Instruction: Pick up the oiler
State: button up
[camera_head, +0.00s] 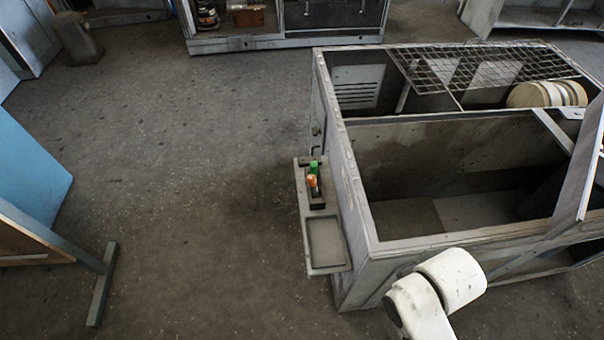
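Two small upright items, one with an orange top (312,182) and one with a green top (314,167), stand close together in a dark holder on the side shelf. They are too small to tell which is the oiler. The shelf (301,215) is fixed to the left outer side of the grey blower housing (352,205). In front of the holder, the shelf has a shallow, empty-looking tray section (325,242). My white arm shows at the bottom right, in front of the housing's near corner. My gripper is not in view.
The housing is open on top, with a wire grate (480,68) and a pale drum (546,94) at its far end. A blue panel (28,165) and a low metal foot (102,285) stand left. Shelving (285,38) stands behind. The floor left of the housing is clear.

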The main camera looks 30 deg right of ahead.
aim_at(311, 179)
jog(key=i+l, duration=0.1)
jog(key=i, duration=0.5)
jog(key=i+l+u, duration=0.1)
jog(key=i, duration=0.5)
